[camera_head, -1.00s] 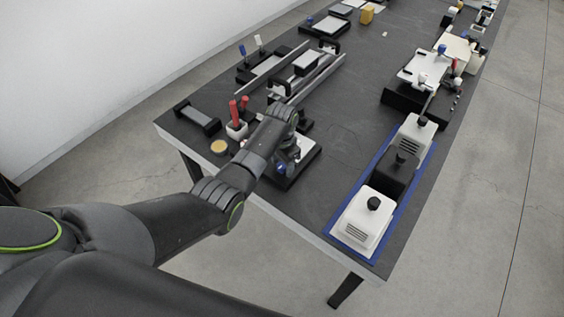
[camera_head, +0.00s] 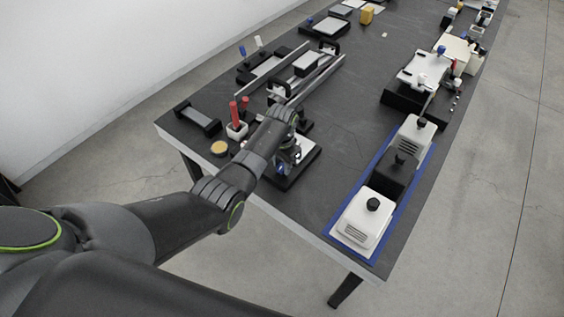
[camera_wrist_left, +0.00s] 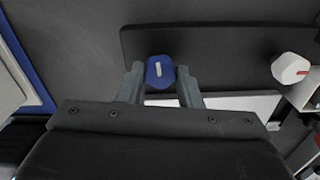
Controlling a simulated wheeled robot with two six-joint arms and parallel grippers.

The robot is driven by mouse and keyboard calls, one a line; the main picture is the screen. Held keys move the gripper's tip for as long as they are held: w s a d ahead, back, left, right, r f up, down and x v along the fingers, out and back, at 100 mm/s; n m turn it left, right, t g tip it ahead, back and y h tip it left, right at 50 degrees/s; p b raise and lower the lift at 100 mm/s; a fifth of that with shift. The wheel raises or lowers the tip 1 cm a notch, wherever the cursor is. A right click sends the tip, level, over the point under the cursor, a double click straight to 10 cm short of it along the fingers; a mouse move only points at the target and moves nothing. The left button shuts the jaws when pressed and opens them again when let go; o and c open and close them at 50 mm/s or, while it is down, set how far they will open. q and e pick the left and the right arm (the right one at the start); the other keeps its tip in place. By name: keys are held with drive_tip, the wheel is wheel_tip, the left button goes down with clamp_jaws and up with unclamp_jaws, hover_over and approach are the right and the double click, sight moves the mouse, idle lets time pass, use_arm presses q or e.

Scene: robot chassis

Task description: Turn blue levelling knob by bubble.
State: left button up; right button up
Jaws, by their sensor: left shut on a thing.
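The blue levelling knob (camera_wrist_left: 160,72) has a white mark on its top and sits between the fingers of my left gripper (camera_wrist_left: 161,82) in the left wrist view. The fingers are shut on its two sides. The knob stands at the edge of a black base (camera_wrist_left: 220,42) with a white plate (camera_wrist_left: 240,104), partly hidden by my gripper. A white knob (camera_wrist_left: 290,68) with a red mark is at the right. In the head view my left gripper (camera_head: 284,166) is over this black-based device (camera_head: 304,168). I cannot make out a bubble. My right gripper is not in view.
A white holder (camera_head: 237,130) with red-handled tools and a yellow round piece (camera_head: 219,147) stand left of my gripper. Rails (camera_head: 318,80) lie beyond it. A blue tray (camera_head: 346,238) with boxed devices is at the right. Bare table lies between.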

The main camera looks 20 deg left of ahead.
use_arm(q)
drive_tip(key=n+p, duration=0.2)
drive_tip(key=n, duration=0.2)
drive_tip(key=shift+r, duration=0.2)
drive_tip(key=n+p, duration=0.1)
drive_tip(key=n, duration=0.3)
drive_tip(key=shift+n+p, duration=0.3)
drive_tip(key=shift+p, duration=0.1)
drive_tip(key=n+p, duration=0.1)
drive_tip(key=n, duration=0.4)
drive_tip(key=shift+f, duration=0.1)
drive_tip(key=shift+n+p, duration=0.4)
drive_tip(key=shift+n, duration=2.1)
drive_tip(key=shift+w, duration=0.1)
drive_tip(key=o, duration=1)
